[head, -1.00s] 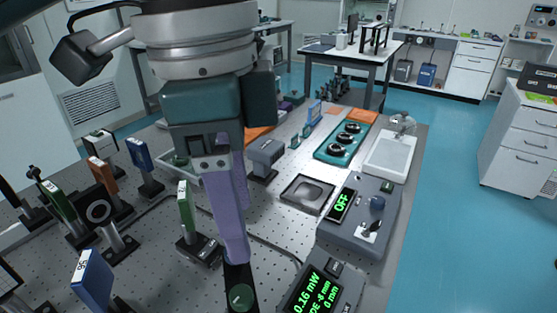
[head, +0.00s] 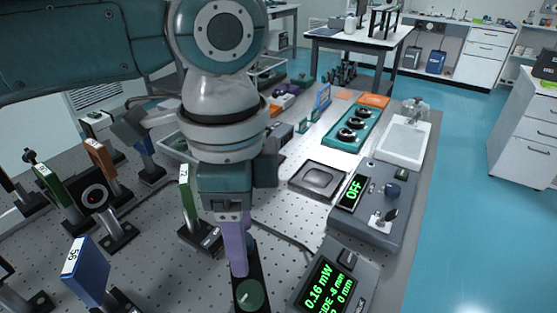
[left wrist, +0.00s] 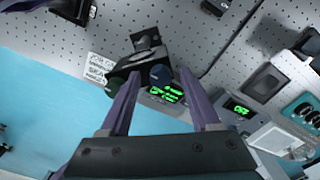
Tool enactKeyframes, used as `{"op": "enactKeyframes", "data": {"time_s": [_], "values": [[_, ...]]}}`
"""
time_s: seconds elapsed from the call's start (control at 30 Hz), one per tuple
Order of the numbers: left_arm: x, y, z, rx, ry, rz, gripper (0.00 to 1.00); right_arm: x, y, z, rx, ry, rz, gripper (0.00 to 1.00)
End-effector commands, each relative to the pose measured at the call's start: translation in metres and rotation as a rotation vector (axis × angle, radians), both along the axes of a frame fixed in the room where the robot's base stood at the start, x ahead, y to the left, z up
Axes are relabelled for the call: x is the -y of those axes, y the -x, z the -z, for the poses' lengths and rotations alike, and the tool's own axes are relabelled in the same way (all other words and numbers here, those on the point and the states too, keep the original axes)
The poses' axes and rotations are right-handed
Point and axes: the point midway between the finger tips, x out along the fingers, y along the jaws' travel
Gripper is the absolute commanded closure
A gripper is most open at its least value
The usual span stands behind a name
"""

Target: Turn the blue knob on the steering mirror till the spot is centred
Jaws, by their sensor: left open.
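The steering mirror is a dark mount low in the head view, with a green knob (head: 248,293) on it. In the left wrist view the mount (left wrist: 146,52) shows its blue knob (left wrist: 160,74) and the green knob (left wrist: 112,86). My left gripper (head: 240,273) points down at the mount with purple fingers. In the left wrist view its open fingers (left wrist: 160,76) appear either side of the blue knob; contact cannot be told. The blue knob is hidden in the head view. A readout (head: 325,285) shows 0.16 mW, side -8 mm and 0 mm. My right gripper is out of view.
A control box (head: 372,205) reading OFF and a black tray (head: 318,180) stand right of my arm. A green-framed optic (head: 187,203), a blue one (head: 86,270) and a dark ring mount (head: 96,199) stand left.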

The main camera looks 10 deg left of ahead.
Motion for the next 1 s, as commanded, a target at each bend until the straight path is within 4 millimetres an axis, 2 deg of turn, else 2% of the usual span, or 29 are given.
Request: {"op": "enactKeyframes", "data": {"time_s": [0.2,0.73,1.0], "values": [[0.0002,0.0,0.0002,0.0,0.0,0.0,0.39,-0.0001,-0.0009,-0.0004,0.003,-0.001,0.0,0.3],[0.0002,0.0,-0.0002,0.0,0.001,0.0,0.99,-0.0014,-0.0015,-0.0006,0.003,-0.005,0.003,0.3],[0.0002,0.0001,-0.0004,0.0,0.001,0.0,1.0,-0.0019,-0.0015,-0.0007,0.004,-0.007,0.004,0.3]]}}
